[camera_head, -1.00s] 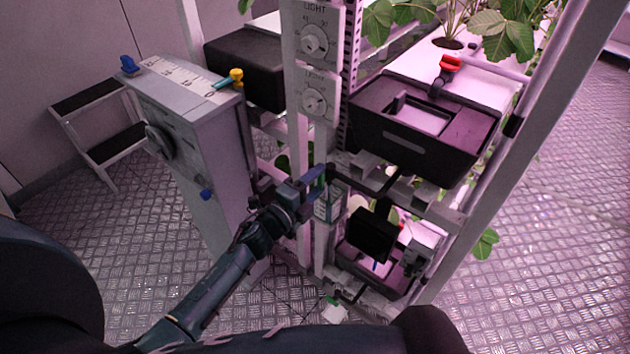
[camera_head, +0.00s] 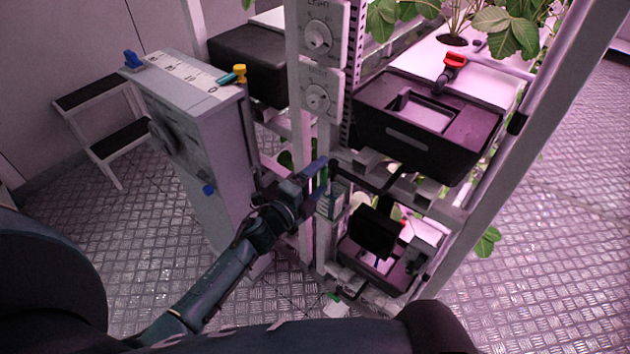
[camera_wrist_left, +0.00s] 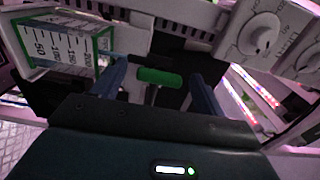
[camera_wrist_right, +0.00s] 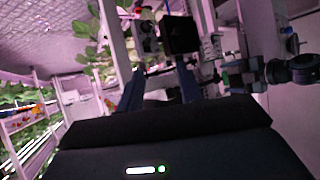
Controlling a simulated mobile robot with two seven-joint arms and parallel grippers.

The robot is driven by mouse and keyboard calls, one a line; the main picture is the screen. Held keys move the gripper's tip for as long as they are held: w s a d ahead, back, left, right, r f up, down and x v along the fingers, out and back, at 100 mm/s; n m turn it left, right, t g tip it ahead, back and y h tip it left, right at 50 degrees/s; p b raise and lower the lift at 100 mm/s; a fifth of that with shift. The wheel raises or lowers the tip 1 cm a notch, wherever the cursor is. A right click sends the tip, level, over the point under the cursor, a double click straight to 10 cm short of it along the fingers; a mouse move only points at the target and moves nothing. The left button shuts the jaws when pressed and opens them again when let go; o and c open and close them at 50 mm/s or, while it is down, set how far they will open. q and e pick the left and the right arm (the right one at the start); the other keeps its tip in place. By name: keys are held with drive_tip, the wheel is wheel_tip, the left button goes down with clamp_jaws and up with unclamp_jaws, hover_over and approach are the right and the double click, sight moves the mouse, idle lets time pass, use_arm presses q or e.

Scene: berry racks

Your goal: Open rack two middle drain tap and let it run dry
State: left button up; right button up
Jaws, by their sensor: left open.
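A green tap handle (camera_wrist_left: 160,76) sits between the spread fingers of my left gripper (camera_wrist_left: 158,88) in the left wrist view, with a gap on both sides. In the head view my left gripper (camera_head: 322,178) is open at the rack's front post, below the dials. A clear measuring box (camera_wrist_left: 68,40) with a green-edged scale is left of the fingers; its water level is unclear. It also shows in the head view (camera_head: 331,203). My right gripper (camera_wrist_right: 160,84) is open and empty in the right wrist view.
A lower black box (camera_head: 374,232) stands below. A grey cabinet (camera_head: 190,110) with blue and yellow knobs and a step stool (camera_head: 112,140) are left. Floor is clear at right.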

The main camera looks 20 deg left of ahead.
use_arm(q)
drive_tip(key=b+v, duration=0.1)
drive_tip(key=v, duration=1.2)
use_arm(e)
drive_tip(key=shift+w+a, duration=0.1)
drive_tip(key=shift+a, duration=0.15)
use_arm(q)
drive_tip(key=shift+s, duration=0.1)
use_arm(e)
drive_tip(key=shift+f, duration=0.1)
use_arm(q)
drive_tip(key=s+d+f+n+g+y+p, duration=0.1)
drive_tip(key=s+d+f+n+g+p, duration=0.1)
drive_tip(key=s+n, duration=0.4)
drive_tip(key=s+d+f+n+g+y+p, duration=0.1)
drive_tip(key=s+d+n+g, duration=0.3)
drive_tip(key=n, duration=0.8)
drive_tip(key=shift+s+d+f+n+y+p, duration=0.4)
drive_tip(key=shift+s+d+f+p, duration=0.2)
drive_tip(key=shift+s+f, duration=0.35)
use_arm(e)
drive_tip(key=shift+s+d+r+h, duration=0.15)
drive_tip(key=shift+d+h, duration=0.05)
drive_tip(key=shift+d, duration=0.25)
drive_tip(key=shift+s+d+r+h, duration=0.1)
drive_tip(key=shift+d+h, duration=0.1)
drive_tip(key=shift+d, duration=0.2)
